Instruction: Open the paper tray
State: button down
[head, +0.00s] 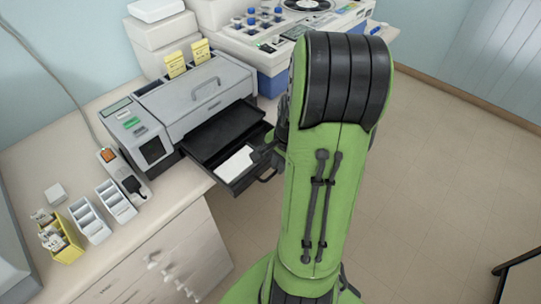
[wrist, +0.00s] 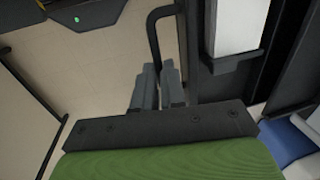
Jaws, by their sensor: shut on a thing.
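The paper tray (head: 246,182) is a black drawer that sticks out from the front of the grey printer (head: 190,95). White paper (head: 235,163) lies in it. In the wrist view, the tray's dark wall (wrist: 215,75) and its white paper (wrist: 238,25) are at the upper right. The black bar handle (wrist: 154,32) loops out from the tray. My gripper (wrist: 158,68) is shut on this handle, with the bar running between its two grey fingers. In the head view my green arm hides most of the gripper, beside the tray's handle end.
The printer stands on a counter (head: 140,215) with drawers below. A yellow rack (head: 62,240) and white racks (head: 118,200) are at the left. A machine with blue knobs (head: 270,40) stands behind. Open floor (head: 450,160) lies to the right.

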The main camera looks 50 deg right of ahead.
jog(key=shift+s, duration=0.4)
jog(key=c, duration=1.5)
grip_release()
jog(key=s+r+p, duration=0.1)
jog(key=r, duration=0.4)
jog(key=s+r+p, duration=0.1)
jog(key=r+p, duration=0.1)
jog(key=r, duration=0.3)
jog(key=r+p, duration=0.1)
jog(key=r, duration=0.4)
jog(key=shift+s+r+p, duration=0.3)
jog(key=shift+s, duration=0.1)
